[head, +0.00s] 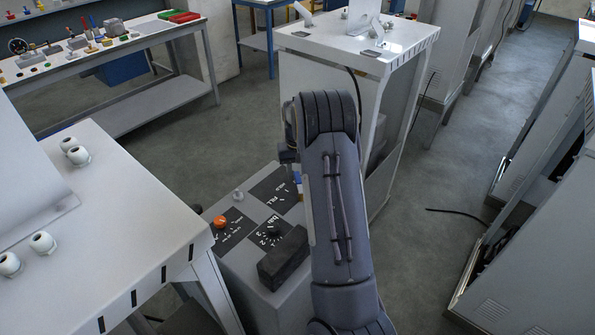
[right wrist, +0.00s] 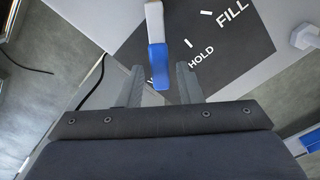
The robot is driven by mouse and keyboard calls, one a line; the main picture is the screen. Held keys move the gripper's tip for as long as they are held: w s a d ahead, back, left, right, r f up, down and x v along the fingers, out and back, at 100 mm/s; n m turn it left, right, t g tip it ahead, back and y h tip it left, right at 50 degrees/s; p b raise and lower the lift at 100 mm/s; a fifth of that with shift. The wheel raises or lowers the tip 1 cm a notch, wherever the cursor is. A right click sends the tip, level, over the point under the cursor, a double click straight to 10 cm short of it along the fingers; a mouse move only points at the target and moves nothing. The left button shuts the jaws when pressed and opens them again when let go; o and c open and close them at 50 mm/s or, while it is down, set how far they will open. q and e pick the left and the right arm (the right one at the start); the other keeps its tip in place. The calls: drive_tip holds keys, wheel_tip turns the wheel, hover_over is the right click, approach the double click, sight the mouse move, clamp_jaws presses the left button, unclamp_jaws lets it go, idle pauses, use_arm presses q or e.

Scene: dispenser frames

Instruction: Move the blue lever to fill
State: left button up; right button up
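The blue lever (right wrist: 158,64) has a blue tip and a white upper arm in the right wrist view. It lies over a dark plate (right wrist: 225,60) printed FILL and HOLD, with a further label partly hidden near the blue tip. The lever points away from FILL, past HOLD, towards that hidden label. My right gripper (right wrist: 160,69) is open, with one finger on each side of the blue tip; I cannot tell whether either touches it. In the head view the FILL plate (head: 272,192) shows beside my right arm, which hides most of the lever. My left gripper is not in view.
The same console carries an orange knob (head: 220,222), a black numbered dial (head: 272,231) and a dark block (head: 283,259). A white table (head: 130,190) stands close on the left. A white cabinet (head: 350,62) stands behind. Grey floor is open to the right.

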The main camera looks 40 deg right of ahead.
clamp_jaws()
drive_tip(key=n, duration=0.1)
drive_tip(key=a+n+b, duration=0.1)
drive_tip(key=n, duration=0.1)
drive_tip(key=shift+w+a, duration=0.25)
drive_tip(key=shift+w, duration=0.15)
drive_tip(key=a+n, duration=0.1)
drive_tip(key=n, duration=0.1)
drive_tip(key=n+b, duration=0.1)
drive_tip(key=n, duration=0.1)
drive_tip(key=shift+w+a, duration=0.15)
drive_tip(key=shift+a, duration=0.25)
drive_tip(key=a+n, duration=0.1)
drive_tip(key=n, duration=0.1)
drive_tip(key=a+n+b, duration=0.1)
drive_tip(key=n, duration=0.1)
drive_tip(key=shift+s+a, duration=0.2)
drive_tip(key=shift+s+a+r+n+b, duration=0.1)
drive_tip(key=shift+s+a+n+b, duration=0.15)
drive_tip(key=shift+n, duration=0.55)
drive_tip(key=shift+s+a+f+n+b, duration=0.15)
drive_tip(key=shift+a+n, duration=0.2)
drive_tip(key=shift+n, duration=0.45)
drive_tip(key=shift+s+a+r+n+b, duration=0.1)
drive_tip(key=shift+s+a+r+n, duration=0.15)
drive_tip(key=shift+n, duration=0.55)
drive_tip(key=shift+a+f, duration=0.1)
drive_tip(key=shift+a, duration=0.05)
drive_tip(key=shift+o, duration=1.1)
unclamp_jaws()
